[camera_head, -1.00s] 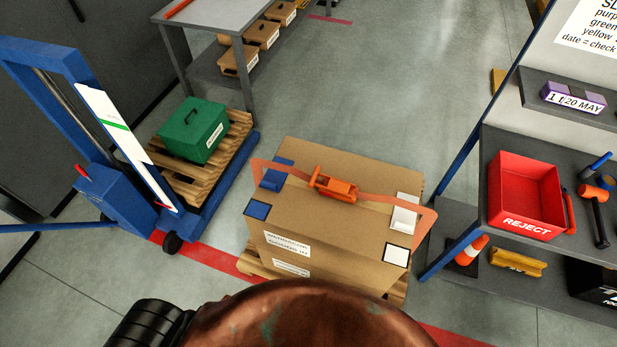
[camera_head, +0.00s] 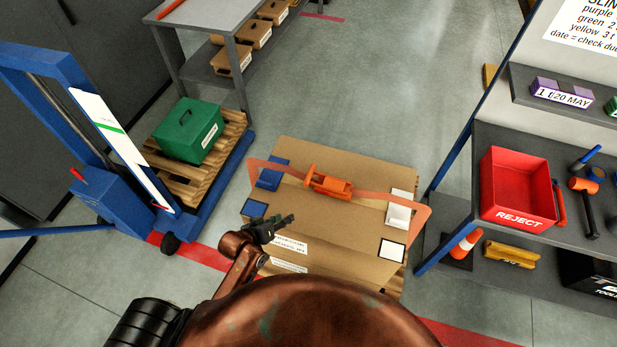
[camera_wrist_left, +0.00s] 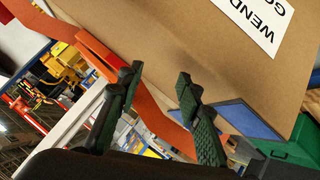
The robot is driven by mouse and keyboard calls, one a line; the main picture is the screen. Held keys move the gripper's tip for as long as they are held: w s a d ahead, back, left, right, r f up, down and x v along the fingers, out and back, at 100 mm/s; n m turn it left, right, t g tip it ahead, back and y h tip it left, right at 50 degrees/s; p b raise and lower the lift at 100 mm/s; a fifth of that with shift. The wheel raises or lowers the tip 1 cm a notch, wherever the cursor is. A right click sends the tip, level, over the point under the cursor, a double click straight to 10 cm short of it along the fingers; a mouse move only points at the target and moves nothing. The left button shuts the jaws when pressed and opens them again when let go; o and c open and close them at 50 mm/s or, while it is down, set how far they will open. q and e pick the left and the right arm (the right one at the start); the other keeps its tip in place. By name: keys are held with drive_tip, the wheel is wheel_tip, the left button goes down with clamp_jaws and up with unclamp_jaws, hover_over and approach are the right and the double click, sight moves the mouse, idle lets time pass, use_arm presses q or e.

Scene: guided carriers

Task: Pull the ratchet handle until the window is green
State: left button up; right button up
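An orange ratchet (camera_head: 328,185) sits on an orange strap (camera_head: 376,198) across the top of a large cardboard box (camera_head: 320,233). Its handle lies low along the strap. A white block (camera_head: 398,214) sits under the strap at the box's right side; I cannot tell whether it is the window. My left gripper (camera_head: 286,222) is over the near left part of the box, short of the ratchet. In the left wrist view its two fingers (camera_wrist_left: 158,88) are apart with nothing between them, the strap (camera_wrist_left: 165,122) showing behind. My right gripper is out of view.
A blue corner pad (camera_head: 271,173) is under the strap's left side. A blue lift stacker holds a green case (camera_head: 190,130) on a pallet at left. A shelf at right carries a red reject bin (camera_head: 518,188). Grey floor lies behind the box.

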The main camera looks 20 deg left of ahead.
sight(309, 177)
use_arm(q)
drive_tip(key=w+r+n+t, duration=0.1)
drive_tip(key=w, duration=0.3)
drive_tip(key=w+d+r+n+t+h, duration=0.1)
drive_tip(key=w, duration=0.3)
drive_tip(key=w+d+r+n+t, duration=0.1)
drive_tip(key=w+n+t, duration=0.1)
drive_tip(key=w, duration=0.2)
drive_tip(key=shift+w+h, duration=0.3)
drive_tip(key=shift+w, duration=0.05)
drive_tip(key=x, duration=0.7)
drive_tip(key=shift+w+r, duration=0.15)
drive_tip(key=shift+w, duration=0.15)
drive_tip(key=shift+c, duration=0.2)
clamp_jaws()
